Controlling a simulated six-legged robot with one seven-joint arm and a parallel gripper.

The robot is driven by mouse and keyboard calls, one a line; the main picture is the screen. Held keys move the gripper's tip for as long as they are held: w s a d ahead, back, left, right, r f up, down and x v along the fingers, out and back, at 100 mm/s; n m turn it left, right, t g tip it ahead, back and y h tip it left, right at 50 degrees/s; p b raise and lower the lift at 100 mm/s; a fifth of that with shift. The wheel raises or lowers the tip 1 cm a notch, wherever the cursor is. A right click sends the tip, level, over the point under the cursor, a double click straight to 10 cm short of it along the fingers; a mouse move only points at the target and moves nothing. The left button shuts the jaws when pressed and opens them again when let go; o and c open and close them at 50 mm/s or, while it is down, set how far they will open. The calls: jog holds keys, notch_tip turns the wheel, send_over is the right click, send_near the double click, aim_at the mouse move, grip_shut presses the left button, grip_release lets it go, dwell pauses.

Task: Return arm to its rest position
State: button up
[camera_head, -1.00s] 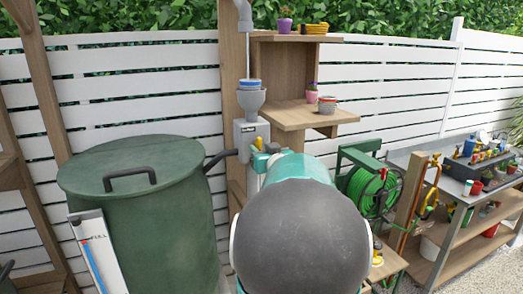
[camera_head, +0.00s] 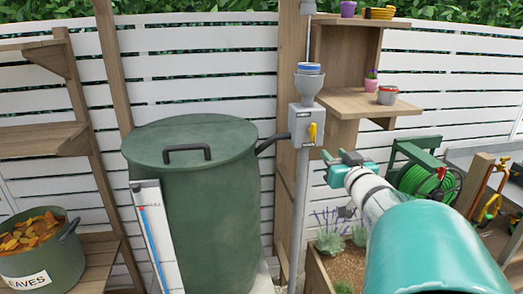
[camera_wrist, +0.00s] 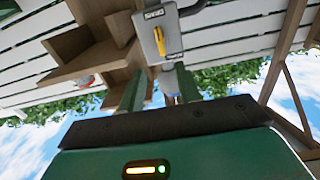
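My gripper (camera_head: 340,162) is at the end of my teal and white arm, which reaches in from the lower right of the head view. It is in front of the wooden shelf unit, right of the grey valve box (camera_head: 308,124) with its yellow lever (camera_head: 312,132). In the wrist view, which is upside down, the two green fingers of my gripper (camera_wrist: 160,92) stand apart with nothing held between them. The valve box (camera_wrist: 157,38) shows beyond the fingertips, its yellow lever along its face. My gripper appears clear of it.
A lidded green barrel (camera_head: 195,200) stands left of the grey pipe. A pot of leaves (camera_head: 38,262) is at the far left. A wooden planter with lavender (camera_head: 330,240) is below my arm. A green hose reel (camera_head: 428,182) stands right, partly behind my arm.

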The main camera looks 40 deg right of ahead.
dwell(0.3)
jog(key=w+a+f+g+y, duration=0.15)
jog(key=w+a, duration=0.25)
jog(key=a, duration=0.5)
jog(key=w+a+f+g+y, duration=0.1)
jog(key=w+a+f+g, duration=0.2)
jog(key=a, duration=0.6)
jog(key=s+a+f+n+g+y, duration=0.1)
jog(key=s+a+f+n+y, duration=0.1)
jog(key=a, duration=0.6)
jog(key=s+a+f+n+g+y, duration=0.2)
jog(key=s+a+f, duration=0.1)
jog(key=a, duration=0.5)
jog(key=s+a+f+n+g+y, duration=0.2)
jog(key=s+a+f, duration=0.1)
jog(key=a, duration=0.4)
jog(key=shift+s+a+y, duration=0.35)
jog(key=shift+s+a, duration=0.05)
jog(key=shift+s, duration=0.05)
